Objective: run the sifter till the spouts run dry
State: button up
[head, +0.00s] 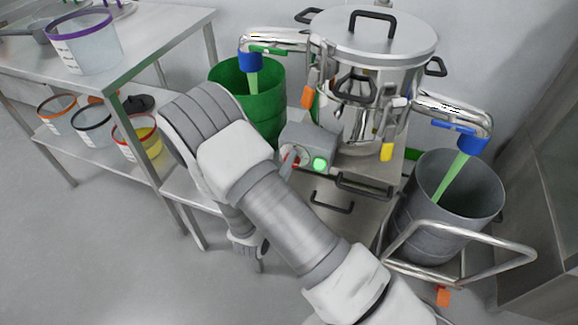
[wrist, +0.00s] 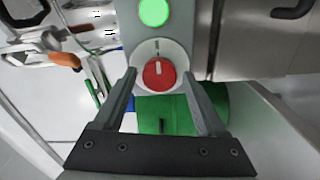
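The sifter (head: 372,75) is a round steel machine with a flat lid on a steel cabinet. Its left spout (head: 251,62) and right spout (head: 459,137) have blue ends, and a pale green stream falls from each. The left stream falls into a green drum (head: 268,112), the right into a grey drum (head: 455,203). The control box (head: 308,142) has a lit green button (head: 320,164), also in the wrist view (wrist: 153,12), and a red knob (wrist: 159,74) with a pale mark. My gripper (wrist: 159,77) is open, its fingers on either side of the knob; contact is unclear.
A steel table (head: 150,55) at the left bears a purple-rimmed tub (head: 88,45). Several smaller tubs stand on its lower shelf. The grey drum stands on a railed trolley (head: 480,262). The floor (head: 110,260) at the front left is clear.

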jog(key=shift+o, duration=0.4)
jog(key=p+v, duration=0.2)
jog(key=v, duration=1.5)
jog(key=shift+s+p, duration=0.2)
jog(key=shift+p, duration=0.15)
jog(key=shift+r, duration=0.1)
dwell(3.5)
jog(key=w+d+n, duration=0.3)
jog(key=w+n, duration=0.5)
jog(key=n, duration=0.1)
jog(key=w+d+n, duration=0.3)
jog(key=w+n, duration=0.5)
jog(key=n, duration=0.1)
jog(key=shift+w+b, duration=0.3)
jog(key=shift+w, duration=0.05)
